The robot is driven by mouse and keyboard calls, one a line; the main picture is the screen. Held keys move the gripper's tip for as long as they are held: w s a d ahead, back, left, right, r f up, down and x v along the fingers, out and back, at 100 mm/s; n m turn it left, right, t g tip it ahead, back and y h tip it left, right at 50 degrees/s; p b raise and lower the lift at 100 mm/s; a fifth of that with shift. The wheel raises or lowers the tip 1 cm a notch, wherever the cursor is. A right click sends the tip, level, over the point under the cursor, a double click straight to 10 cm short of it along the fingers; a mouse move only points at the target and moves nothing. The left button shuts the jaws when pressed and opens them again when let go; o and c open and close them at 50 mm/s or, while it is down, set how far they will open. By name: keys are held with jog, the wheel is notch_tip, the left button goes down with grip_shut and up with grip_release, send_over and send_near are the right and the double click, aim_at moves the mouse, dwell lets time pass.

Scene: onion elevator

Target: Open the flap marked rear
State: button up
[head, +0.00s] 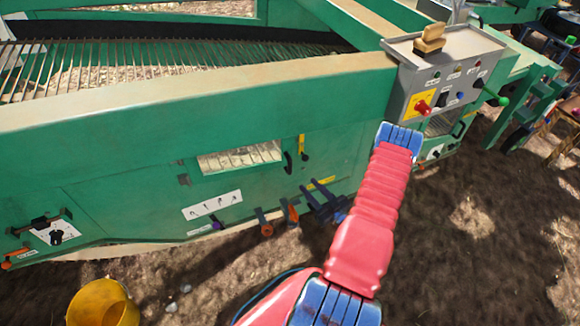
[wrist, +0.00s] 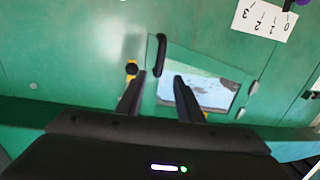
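A flap with a clear pane (head: 240,158) sits in the green side wall and looks shut. A black handle (head: 288,162) is at its right edge, with a yellow latch with a black knob (head: 302,147) beside it. My wrist view is upside down: the pane (wrist: 200,92), handle (wrist: 160,55) and latch (wrist: 131,68) show there. My gripper (wrist: 157,77) is open, its two dark fingers apart, pointing at the handle area, with no contact visible. In the head view, a dark forked shape left of my arm may be my gripper. No "rear" lettering is readable.
A grey control box (head: 440,75) with a red knob stands upper right; another paned opening (head: 443,122) is below it. Orange levers (head: 265,225) stick out low on the wall. A white numbered label (head: 212,204) is below the flap. A yellow bucket (head: 103,303) stands lower left.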

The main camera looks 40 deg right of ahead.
aim_at(291, 168)
jog(key=w, duration=0.9)
jog(key=w+d, duration=0.1)
jog(key=w, duration=0.3)
jog(key=shift+w+d, duration=0.1)
jog(key=shift+w, duration=0.1)
jog(key=shift+c, duration=0.2)
grip_shut()
